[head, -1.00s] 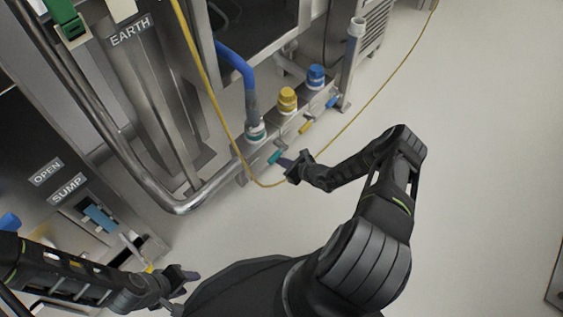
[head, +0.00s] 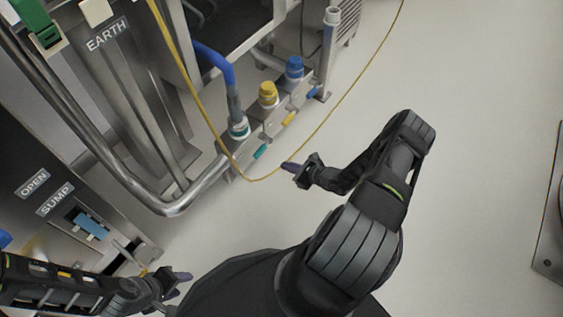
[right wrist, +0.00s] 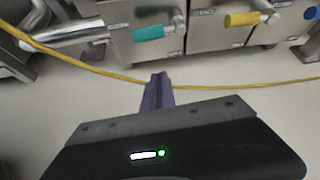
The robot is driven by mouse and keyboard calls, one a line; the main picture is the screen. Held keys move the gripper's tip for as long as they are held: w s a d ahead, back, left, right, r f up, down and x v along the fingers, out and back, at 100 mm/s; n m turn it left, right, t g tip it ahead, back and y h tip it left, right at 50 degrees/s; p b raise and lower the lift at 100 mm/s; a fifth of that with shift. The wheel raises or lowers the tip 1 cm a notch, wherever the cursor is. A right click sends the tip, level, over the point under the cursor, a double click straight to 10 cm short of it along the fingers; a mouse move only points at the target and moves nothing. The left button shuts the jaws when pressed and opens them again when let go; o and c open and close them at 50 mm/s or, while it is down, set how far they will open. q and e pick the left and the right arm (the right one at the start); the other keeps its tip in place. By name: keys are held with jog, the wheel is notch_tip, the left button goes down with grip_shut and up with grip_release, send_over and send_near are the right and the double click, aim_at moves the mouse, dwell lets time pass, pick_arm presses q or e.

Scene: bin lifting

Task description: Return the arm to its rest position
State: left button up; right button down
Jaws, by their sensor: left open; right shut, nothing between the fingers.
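My right gripper (head: 291,168) is shut and empty in the head view, held out in front of the row of valves and apart from them. In the right wrist view its purple fingers (right wrist: 158,92) are closed together, with the yellow cable (right wrist: 95,70) passing behind their tips. My right arm (head: 385,190) is bent, its elbow out to the right. My left gripper (head: 180,283) is open and empty at the lower left of the head view, near the sump panel.
A teal valve handle (head: 261,152), a yellow one (head: 288,119) and a blue one (head: 312,90) line the pipe block. The yellow cable (head: 335,132) hangs close to my right gripper. A curved steel pipe (head: 172,208) stands left.

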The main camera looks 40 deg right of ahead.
dwell(0.6)
jog(key=s+a+r+n+g+y, duration=0.1)
jog(key=s+a+n+g+y, duration=0.3)
jog(key=a, duration=0.7)
jog(key=s+a+r+n+g+y, duration=0.1)
jog(key=s+a+n+g, duration=0.25)
jog(key=a+n, duration=0.55)
jog(key=s+a+r+n+g+h, duration=0.2)
jog(key=s+a+r+n+g, duration=0.1)
jog(key=s+a+n+g, duration=0.3)
pick_arm(q)
notch_tip(320, 180, up, 29)
jog(key=s+d+p, duration=0.2)
jog(key=p, duration=2.7)
pick_arm(e)
jog(key=s+a+r+n+t, duration=0.1)
jog(key=a+r+n, duration=0.1)
jog(key=r, duration=0.9)
jog(key=s+a+r+n+t+h, duration=0.1)
jog(key=r+n, duration=0.4)
jog(key=r, duration=0.7)
jog(key=s+a+r+n+t, duration=0.1)
jog(key=a+r+n, duration=0.3)
jog(key=r, duration=0.8)
jog(key=shift+s+a+r+h, duration=0.2)
jog(key=shift+s+r+h, duration=0.1)
jog(key=shift+s, duration=0.55)
